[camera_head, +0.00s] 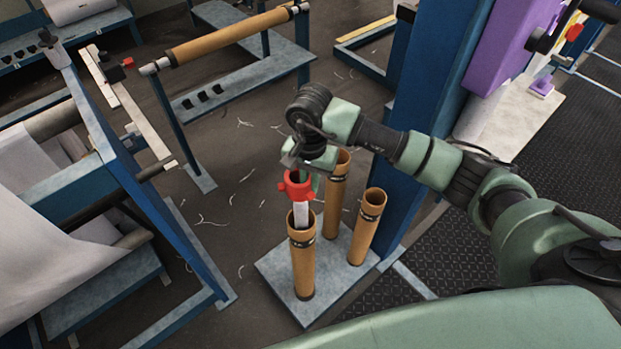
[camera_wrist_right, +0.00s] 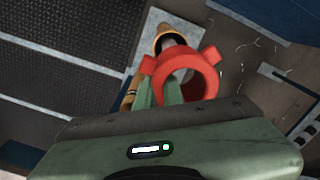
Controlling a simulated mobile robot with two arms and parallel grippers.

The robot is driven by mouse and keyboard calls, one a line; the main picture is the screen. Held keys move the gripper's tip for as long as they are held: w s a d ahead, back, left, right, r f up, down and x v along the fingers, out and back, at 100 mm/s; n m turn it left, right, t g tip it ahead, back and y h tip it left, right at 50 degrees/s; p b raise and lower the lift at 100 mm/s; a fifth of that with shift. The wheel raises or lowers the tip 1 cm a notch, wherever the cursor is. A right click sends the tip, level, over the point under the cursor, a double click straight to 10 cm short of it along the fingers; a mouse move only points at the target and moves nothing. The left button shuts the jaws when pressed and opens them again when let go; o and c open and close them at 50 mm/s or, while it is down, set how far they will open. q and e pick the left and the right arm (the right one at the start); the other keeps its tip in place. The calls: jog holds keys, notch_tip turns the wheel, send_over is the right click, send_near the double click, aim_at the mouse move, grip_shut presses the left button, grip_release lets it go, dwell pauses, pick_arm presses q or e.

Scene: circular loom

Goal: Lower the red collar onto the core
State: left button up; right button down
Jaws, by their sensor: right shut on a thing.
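The red collar (camera_head: 297,186) is a ring with small tabs. My right gripper (camera_head: 311,178) is shut on its side and holds it in the air; it also shows in the right wrist view (camera_wrist_right: 183,62). Below the collar stands the front brown core (camera_head: 302,266), an upright open tube with a dark band near its top. A pale strip (camera_head: 301,212) shows between the collar and the tube's mouth. The collar is above the tube's rim, apart from it. In the right wrist view a core's top (camera_wrist_right: 165,30) shows beyond the collar. My left gripper is not in view.
Two more brown tubes (camera_head: 368,228) stand behind and right of the front one on a grey base plate (camera_head: 285,272). A blue post (camera_head: 412,110) rises close on the right. A blue frame with white fabric (camera_head: 45,235) is on the left.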

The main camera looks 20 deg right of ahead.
notch_tip(320, 180, down, 2)
jog(key=shift+b, duration=0.3)
jog(key=shift+f, duration=0.15)
jog(key=shift+f+b, duration=0.6)
jog(key=shift+b, duration=0.25)
jog(key=shift+f, duration=0.25)
jog(key=shift+f+b, duration=0.1)
jog(key=shift+b, duration=0.25)
jog(key=shift+s+f+b, duration=0.2)
jog(key=shift+f+b, duration=0.3)
jog(key=shift+b, duration=0.1)
